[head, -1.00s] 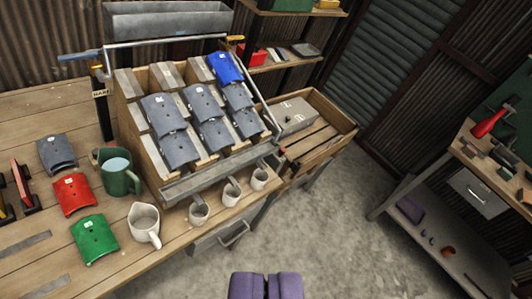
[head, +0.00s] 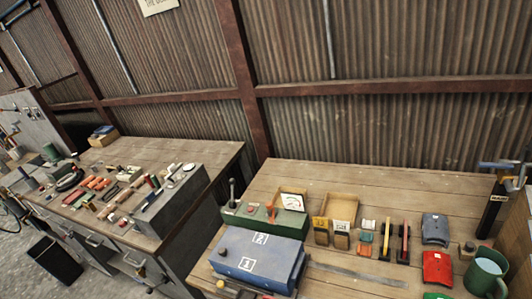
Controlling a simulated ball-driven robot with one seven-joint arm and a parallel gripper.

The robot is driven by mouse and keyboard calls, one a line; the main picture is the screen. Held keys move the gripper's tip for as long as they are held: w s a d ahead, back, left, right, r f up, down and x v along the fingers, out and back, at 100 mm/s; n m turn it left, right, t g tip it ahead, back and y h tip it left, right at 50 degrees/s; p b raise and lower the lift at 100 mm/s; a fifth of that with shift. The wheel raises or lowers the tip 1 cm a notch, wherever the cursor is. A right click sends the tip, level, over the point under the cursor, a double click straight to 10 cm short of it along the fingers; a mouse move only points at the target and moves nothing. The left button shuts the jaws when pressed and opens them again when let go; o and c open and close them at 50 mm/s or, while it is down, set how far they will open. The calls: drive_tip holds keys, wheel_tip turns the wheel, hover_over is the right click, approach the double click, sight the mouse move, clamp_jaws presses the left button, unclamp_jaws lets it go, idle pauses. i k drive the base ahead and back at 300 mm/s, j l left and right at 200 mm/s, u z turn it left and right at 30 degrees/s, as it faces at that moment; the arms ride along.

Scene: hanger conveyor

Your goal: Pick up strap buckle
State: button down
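I cannot pick out a strap buckle for certain among the small parts here. Small pieces lie on the near wooden bench (head: 290,178), among them a pale piece (head: 368,225) and a teal piece (head: 366,238). A grey curved plate (head: 435,229) and a red curved plate (head: 437,267) lie at the right of this bench. A green curved plate (head: 436,296) is cut off by the bottom edge. My gripper is not in view.
A blue case (head: 258,259) and a green device (head: 262,220) stand on the near bench's left. A green mug (head: 486,271) is at lower right. A cluttered second bench (head: 222,160) stands left, beyond a gap. Corrugated wall (head: 390,125) closes the back.

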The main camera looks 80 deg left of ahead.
sight(268, 205)
drive_tip(key=l+u, duration=0.1)
drive_tip(key=u, duration=0.4)
drive_tip(key=k+u, duration=0.1)
drive_tip(key=u, duration=0.35)
drive_tip(key=l+u, duration=0.1)
drive_tip(key=u, duration=0.4)
drive_tip(key=k+u, duration=0.1)
drive_tip(key=u, duration=0.35)
drive_tip(key=k+u, duration=0.15)
drive_tip(key=k, duration=0.65)
drive_tip(key=i+j+z, duration=0.1)
drive_tip(key=i+j, duration=0.15)
drive_tip(key=i, duration=0.35)
drive_tip(key=i+j+z, duration=0.15)
drive_tip(key=i, duration=0.5)
drive_tip(key=i+j+z, duration=0.1)
drive_tip(key=i+j, duration=0.35)
drive_tip(key=i, duration=0.15)
drive_tip(key=i+j+z, duration=0.15)
drive_tip(key=i+j, duration=0.25)
drive_tip(key=i, duration=0.15)
